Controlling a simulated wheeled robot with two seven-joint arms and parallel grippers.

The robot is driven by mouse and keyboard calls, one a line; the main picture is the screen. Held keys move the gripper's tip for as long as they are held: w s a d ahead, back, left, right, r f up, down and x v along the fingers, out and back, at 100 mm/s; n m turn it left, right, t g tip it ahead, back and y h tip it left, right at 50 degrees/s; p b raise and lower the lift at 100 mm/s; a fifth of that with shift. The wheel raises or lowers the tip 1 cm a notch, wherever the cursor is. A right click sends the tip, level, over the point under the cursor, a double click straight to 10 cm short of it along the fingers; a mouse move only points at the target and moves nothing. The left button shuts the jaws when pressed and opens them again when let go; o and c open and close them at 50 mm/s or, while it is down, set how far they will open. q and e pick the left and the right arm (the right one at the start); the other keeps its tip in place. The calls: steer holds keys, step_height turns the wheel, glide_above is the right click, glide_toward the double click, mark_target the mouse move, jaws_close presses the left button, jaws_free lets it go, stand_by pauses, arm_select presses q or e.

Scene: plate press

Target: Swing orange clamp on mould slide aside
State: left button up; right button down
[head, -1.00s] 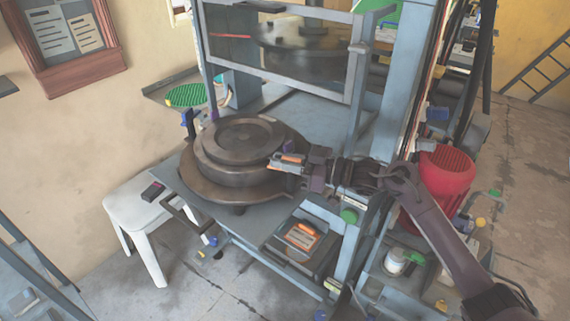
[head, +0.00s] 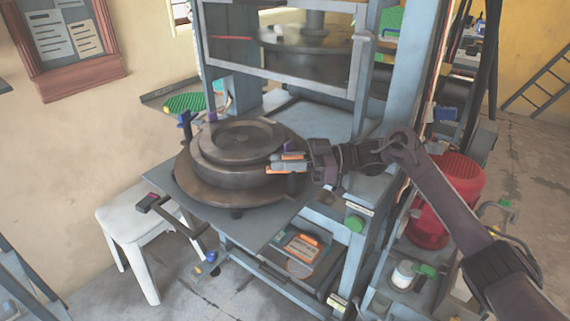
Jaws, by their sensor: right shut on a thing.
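The round dark metal mould (head: 236,150) sits on its round base plate on the grey slide (head: 262,215) of the press. My right gripper (head: 284,163) is at the right side of the mould, by its rim. It is shut, with orange showing at its fingers; I take the thing held to be the orange clamp, which the fingers largely hide. A small purple piece (head: 290,145) shows just above the fingers. My left gripper is not in view.
The press frame (head: 375,120) and its guard (head: 280,75) stand behind the mould. A white stool (head: 140,222) is at left. A red motor (head: 455,190) is at right, under my right arm. A shelf with a labelled box (head: 301,245) is below.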

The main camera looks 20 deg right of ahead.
steer(key=c, duration=1.4)
jaws_free()
steer(key=shift+c, duration=0.2)
steer(key=shift+r, duration=0.1)
step_height(320, 180, up, 20)
